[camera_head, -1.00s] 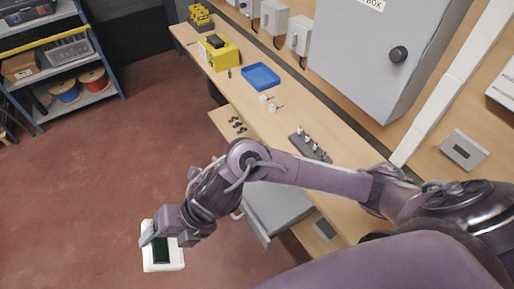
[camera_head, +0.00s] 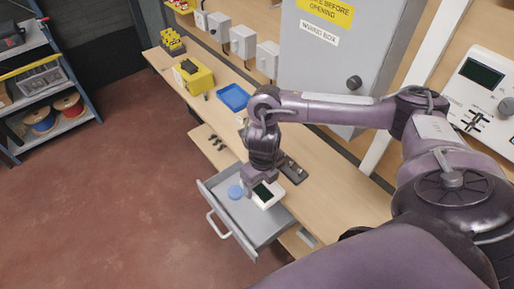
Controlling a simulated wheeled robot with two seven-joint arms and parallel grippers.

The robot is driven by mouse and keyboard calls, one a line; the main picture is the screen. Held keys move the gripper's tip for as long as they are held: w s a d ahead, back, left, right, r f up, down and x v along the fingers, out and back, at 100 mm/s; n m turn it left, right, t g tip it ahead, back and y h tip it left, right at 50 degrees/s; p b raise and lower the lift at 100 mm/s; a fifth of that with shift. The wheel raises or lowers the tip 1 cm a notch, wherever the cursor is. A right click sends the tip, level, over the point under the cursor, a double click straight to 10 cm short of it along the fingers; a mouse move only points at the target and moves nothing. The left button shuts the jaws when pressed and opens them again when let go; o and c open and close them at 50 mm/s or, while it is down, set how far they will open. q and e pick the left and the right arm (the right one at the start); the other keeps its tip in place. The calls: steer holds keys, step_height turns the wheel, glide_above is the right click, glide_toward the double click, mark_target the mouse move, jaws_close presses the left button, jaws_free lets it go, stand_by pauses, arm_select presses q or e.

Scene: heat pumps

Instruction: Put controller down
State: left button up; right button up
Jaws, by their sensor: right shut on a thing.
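The controller (camera_head: 268,199) is a white box with a dark green screen. My right gripper (camera_head: 258,186) is shut on it. It appears above the right side of the open drawer (camera_head: 249,222), close to the workbench edge. I cannot tell whether it touches anything below. My left gripper is not in view.
The grey drawer is pulled out from the workbench (camera_head: 310,208) and holds a round blue item (camera_head: 235,192). A blue tray (camera_head: 233,97) and a yellow box (camera_head: 193,76) stand farther back on the bench. A grey wiring box (camera_head: 335,75) hangs on the wall.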

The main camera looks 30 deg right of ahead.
steer(key=b, duration=0.6)
glide_above(261, 217)
step_height(261, 217, down, 15)
steer(key=shift+a+f, duration=0.1)
steer(key=shift+f, duration=0.05)
steer(key=shift+s+f+b, duration=0.1)
steer(key=shift+f+b, duration=0.25)
steer(key=shift+f, duration=1.65)
steer(key=o, duration=0.7)
steer(key=shift+o, duration=0.2)
steer(key=shift+r, duration=0.4)
step_height(261, 217, up, 11)
steer(key=p, duration=0.4)
steer(key=shift+r, duration=0.15)
